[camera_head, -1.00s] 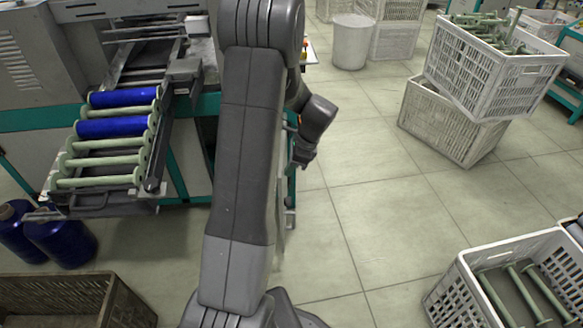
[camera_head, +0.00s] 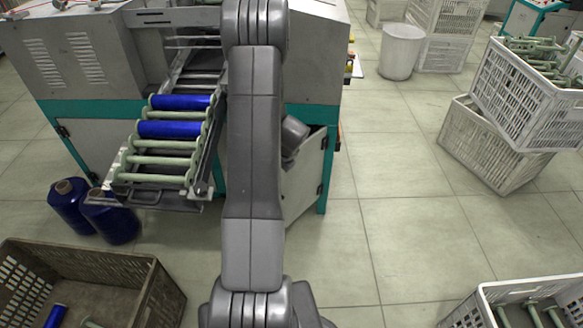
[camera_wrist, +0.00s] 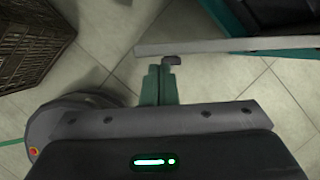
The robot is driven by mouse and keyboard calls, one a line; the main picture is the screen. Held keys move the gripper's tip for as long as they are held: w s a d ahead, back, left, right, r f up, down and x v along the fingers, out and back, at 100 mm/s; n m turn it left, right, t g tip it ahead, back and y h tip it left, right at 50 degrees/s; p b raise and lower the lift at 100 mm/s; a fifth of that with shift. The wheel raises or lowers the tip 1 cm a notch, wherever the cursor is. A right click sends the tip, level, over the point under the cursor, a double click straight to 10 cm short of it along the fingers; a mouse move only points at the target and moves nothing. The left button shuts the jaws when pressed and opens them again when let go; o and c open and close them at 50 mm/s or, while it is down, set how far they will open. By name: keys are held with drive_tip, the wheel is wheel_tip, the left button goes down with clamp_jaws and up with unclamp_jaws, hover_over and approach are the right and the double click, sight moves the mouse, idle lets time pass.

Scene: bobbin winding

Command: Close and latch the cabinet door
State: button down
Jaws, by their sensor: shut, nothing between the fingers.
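The cabinet door (camera_head: 303,178) is a light grey panel on the machine's front, right of my arm. It stands ajar, with a dark gap above it; its left part is hidden by my arm. In the wrist view the door's top edge (camera_wrist: 235,45) is a pale bar. In the head view my gripper is hidden behind my arm.
The machine's rack of blue and green bobbins (camera_head: 165,145) juts out left of my arm. Blue thread cones (camera_head: 112,218) stand below it. A brown crate (camera_head: 135,285) is front left, and white crates (camera_head: 490,145) stand at right. The floor right of the door is clear.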

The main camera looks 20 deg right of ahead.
drive_tip(key=w+a+m+h+p, duration=0.1)
drive_tip(key=w+a+m+p, duration=0.2)
drive_tip(key=w+p, duration=0.4)
drive_tip(key=shift+a+t+p, duration=0.3)
drive_tip(key=shift+a+p, duration=0.05)
drive_tip(key=shift+a, duration=0.35)
drive_tip(key=shift+w, duration=0.15)
drive_tip(key=shift+d, duration=0.1)
